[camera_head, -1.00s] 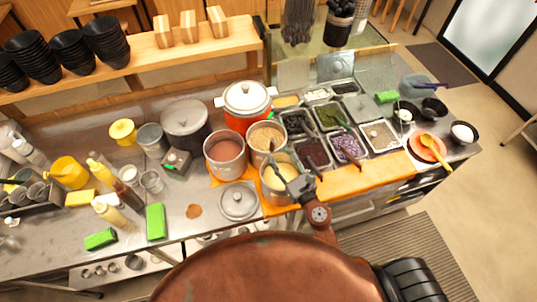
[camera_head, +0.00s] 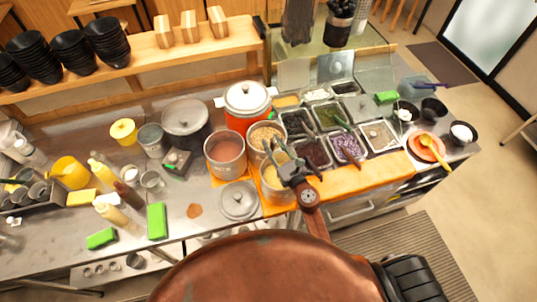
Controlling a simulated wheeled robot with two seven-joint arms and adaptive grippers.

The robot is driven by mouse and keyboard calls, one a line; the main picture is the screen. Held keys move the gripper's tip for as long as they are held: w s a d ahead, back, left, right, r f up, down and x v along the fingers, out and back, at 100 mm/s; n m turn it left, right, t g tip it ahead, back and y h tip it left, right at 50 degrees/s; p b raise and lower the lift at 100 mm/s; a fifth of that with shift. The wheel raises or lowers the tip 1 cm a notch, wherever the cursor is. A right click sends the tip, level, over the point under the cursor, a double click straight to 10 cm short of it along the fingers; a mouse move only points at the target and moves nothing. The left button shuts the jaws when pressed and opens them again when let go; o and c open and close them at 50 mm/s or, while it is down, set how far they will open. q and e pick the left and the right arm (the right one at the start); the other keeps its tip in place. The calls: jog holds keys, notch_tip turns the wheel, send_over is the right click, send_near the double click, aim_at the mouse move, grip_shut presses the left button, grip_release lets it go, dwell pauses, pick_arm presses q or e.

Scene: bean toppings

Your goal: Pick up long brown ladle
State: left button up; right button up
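My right gripper (camera_head: 279,157) reaches in from the bottom over the front pot (camera_head: 272,193) of pale yellow contents. Its dark fingers point away from me toward the pot of tan beans (camera_head: 264,134). They look spread apart, with nothing clearly held between them. A brown pot (camera_head: 226,152) stands just to the left. I cannot clearly make out the long brown ladle; the gripper covers part of the two right-hand pots. Thin dark utensil handles (camera_head: 326,160) lean over the topping trays to the right. My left gripper is not in view.
A red cooker with a white lid (camera_head: 247,98) stands behind the pots. Topping trays (camera_head: 349,147) fill the counter to the right. A loose metal lid (camera_head: 238,201) lies front left of the pots. An orange board (camera_head: 365,178) runs along the front edge.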

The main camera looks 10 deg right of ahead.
grip_shut()
jog(key=shift+r, duration=0.1)
dwell(0.3)
